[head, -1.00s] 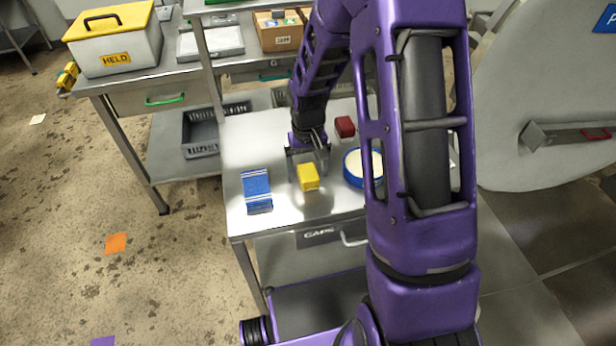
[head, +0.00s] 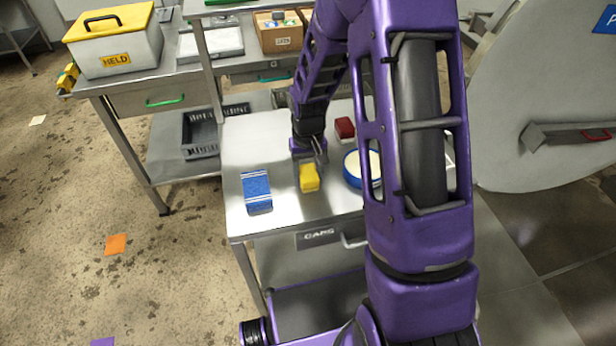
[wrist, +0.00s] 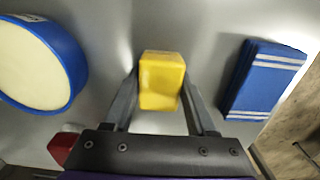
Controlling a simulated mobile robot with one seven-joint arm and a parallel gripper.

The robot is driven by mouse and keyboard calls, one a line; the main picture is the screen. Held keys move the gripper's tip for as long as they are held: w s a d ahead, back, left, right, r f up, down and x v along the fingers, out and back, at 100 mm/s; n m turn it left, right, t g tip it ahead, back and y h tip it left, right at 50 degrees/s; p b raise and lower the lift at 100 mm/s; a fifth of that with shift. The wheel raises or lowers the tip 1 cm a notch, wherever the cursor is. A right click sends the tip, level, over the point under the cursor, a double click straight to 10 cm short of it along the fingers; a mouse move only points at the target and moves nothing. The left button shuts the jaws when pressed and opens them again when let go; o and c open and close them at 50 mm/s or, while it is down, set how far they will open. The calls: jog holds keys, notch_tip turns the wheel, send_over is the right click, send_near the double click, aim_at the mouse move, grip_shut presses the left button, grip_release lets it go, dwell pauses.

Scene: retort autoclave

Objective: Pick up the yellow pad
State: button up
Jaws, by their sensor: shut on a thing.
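The yellow pad (head: 309,178) is a small block over the steel cart top, between a blue striped cloth and a round blue-rimmed tub. In the wrist view the yellow pad (wrist: 161,80) sits between the two fingers. My gripper (head: 312,160) is shut on it from behind, and the fingers (wrist: 160,92) touch its two sides. In the head view the gripper partly covers the pad's far end. I cannot tell whether the pad is clear of the cart top.
The folded blue cloth (head: 257,192) lies left of the pad. The blue-rimmed tub (head: 352,168) stands to its right, partly hidden by my arm. A dark red block (head: 344,127) lies behind. The steel cart top (head: 285,215) is bare in front.

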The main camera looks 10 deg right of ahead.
aim_at(308, 172)
notch_tip(308, 172, up, 10)
jog(key=shift+p, duration=0.35)
